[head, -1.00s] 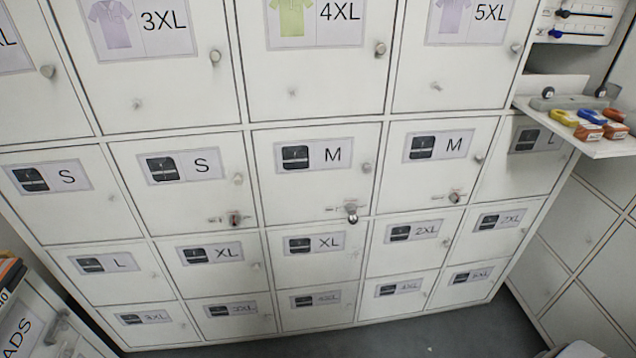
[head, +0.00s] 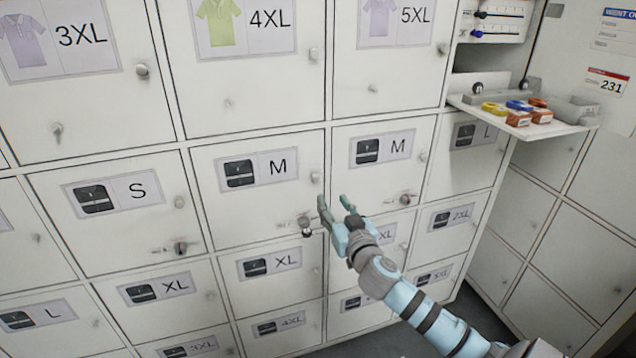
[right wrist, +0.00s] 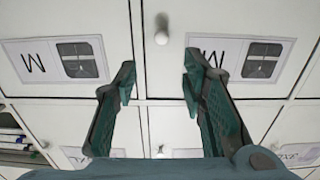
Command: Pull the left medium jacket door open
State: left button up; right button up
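The left medium jacket door (head: 220,215) is white and shut, with a dark jacket picture and an "M" label. Its round knob (head: 316,178) is near its right edge, and a lock with a key (head: 306,225) sits lower down. My right gripper (head: 334,204) is open and empty, just right of and below the knob in the head view. In the right wrist view, which looks upside down, the knob (right wrist: 162,38) shows beyond the gap between the open fingertips (right wrist: 158,72), apart from them. My left gripper is not in view.
The other medium door (head: 362,180) is shut beside it, with its own key, partly behind my right gripper. More shut locker doors surround both. A shelf (head: 570,128) with small coloured items juts out at the right.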

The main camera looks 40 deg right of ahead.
aim_at(316, 179)
jog(key=x, duration=1.2)
jog(key=shift+f, duration=0.1)
jog(key=shift+a, duration=0.1)
jog(key=shift+c, duration=0.6)
grip_shut()
